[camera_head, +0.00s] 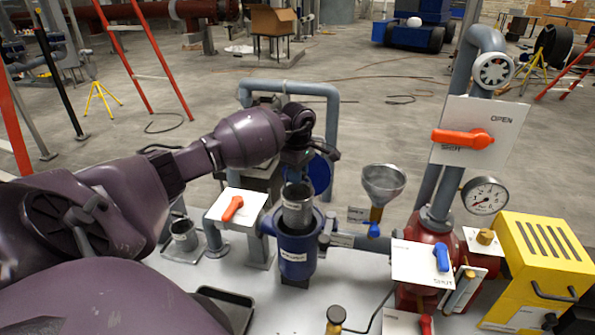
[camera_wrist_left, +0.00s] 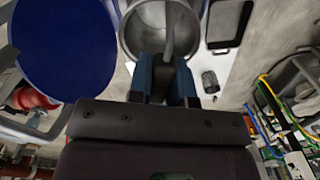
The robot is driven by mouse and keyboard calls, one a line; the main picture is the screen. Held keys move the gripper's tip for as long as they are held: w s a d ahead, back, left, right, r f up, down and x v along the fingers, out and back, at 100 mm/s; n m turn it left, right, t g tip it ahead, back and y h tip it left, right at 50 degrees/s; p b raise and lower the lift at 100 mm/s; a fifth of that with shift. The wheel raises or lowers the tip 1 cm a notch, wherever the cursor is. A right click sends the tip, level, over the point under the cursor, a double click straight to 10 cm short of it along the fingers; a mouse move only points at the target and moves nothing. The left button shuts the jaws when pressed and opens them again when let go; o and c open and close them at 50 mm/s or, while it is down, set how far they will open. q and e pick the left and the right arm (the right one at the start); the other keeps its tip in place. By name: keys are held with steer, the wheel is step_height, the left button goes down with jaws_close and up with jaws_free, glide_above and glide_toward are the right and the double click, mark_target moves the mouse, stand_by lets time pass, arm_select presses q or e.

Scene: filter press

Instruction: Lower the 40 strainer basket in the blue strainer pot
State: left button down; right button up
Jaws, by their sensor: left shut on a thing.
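The strainer basket (camera_head: 297,207), a grey metal cylinder, is upright at the mouth of the blue strainer pot (camera_head: 297,262). Its lower end appears to be inside the pot's rim, with much of its wall showing above. My left gripper (camera_head: 298,160) is above the basket. In the left wrist view my left gripper (camera_wrist_left: 164,82) is shut on the bar-like handle of the basket (camera_wrist_left: 130,40), whose round open top shows. The number on the basket cannot be read. The pot's inside is hidden by the basket. My right gripper is not in view.
A blue round disc (camera_head: 320,173) stands behind the basket; it is large in the left wrist view (camera_wrist_left: 60,50). A funnel (camera_head: 383,182) and an orange-handled panel (camera_head: 228,207) flank the pot. A dark tray (camera_head: 228,297) lies front left. Pipes and a gauge (camera_head: 484,195) stand right.

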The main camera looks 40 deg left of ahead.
arm_select(q)
steer(key=shift+f+b, duration=1.35)
steer(key=shift+f, duration=1.45)
steer(key=shift+f+b, duration=0.4)
steer(key=shift+f, duration=0.95)
steer(key=shift+f+b, duration=0.9)
steer(key=shift+f, duration=0.45)
steer(key=shift+f+b, duration=0.55)
steer(key=shift+f, duration=0.25)
steer(key=shift+f+b, duration=0.7)
steer(key=shift+f, duration=0.4)
steer(key=shift+f+b, duration=1.05)
steer(key=shift+f, duration=0.6)
